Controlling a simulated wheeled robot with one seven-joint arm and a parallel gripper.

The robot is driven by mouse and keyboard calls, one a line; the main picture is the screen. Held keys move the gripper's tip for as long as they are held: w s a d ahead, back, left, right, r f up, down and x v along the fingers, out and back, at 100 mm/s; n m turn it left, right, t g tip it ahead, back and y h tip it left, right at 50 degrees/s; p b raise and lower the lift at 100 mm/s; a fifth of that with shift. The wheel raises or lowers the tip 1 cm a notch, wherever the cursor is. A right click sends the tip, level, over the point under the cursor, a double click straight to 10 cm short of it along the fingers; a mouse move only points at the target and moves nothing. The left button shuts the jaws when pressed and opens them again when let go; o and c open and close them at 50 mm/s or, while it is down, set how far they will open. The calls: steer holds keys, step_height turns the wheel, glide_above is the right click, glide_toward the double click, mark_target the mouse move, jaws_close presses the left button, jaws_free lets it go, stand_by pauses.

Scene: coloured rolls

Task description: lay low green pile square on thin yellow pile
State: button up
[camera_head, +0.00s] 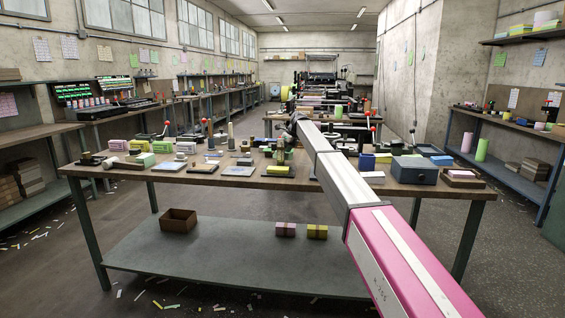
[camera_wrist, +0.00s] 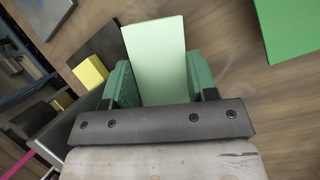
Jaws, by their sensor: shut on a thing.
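The low green pile (camera_wrist: 157,55), a pale mint block, lies between the two green-padded fingers of my gripper (camera_wrist: 160,85) in the wrist view. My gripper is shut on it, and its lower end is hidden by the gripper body. A yellow block (camera_wrist: 90,72), possibly the thin yellow pile, shows to the left of the held pile, beside a dark flat piece. In the head view my gripper (camera_head: 283,154) is small, over the middle of the workbench. A yellow piece (camera_head: 278,171) shows just below it. I cannot tell the gap between them.
The wooden workbench (camera_head: 225,185) carries several flat plates, coloured piles at the left and a blue-grey box (camera_head: 414,170) at the right. A brighter green sheet or block (camera_wrist: 290,28) is at the wrist view's upper right. Bare wood lies between it and the held pile.

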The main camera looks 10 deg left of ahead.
steer(key=shift+f, duration=1.3)
steer(key=o, duration=1.1)
steer(key=shift+c, duration=0.2)
steer(key=v, duration=1)
steer(key=shift+w+d+r, duration=0.15)
steer(key=shift+r, duration=0.25)
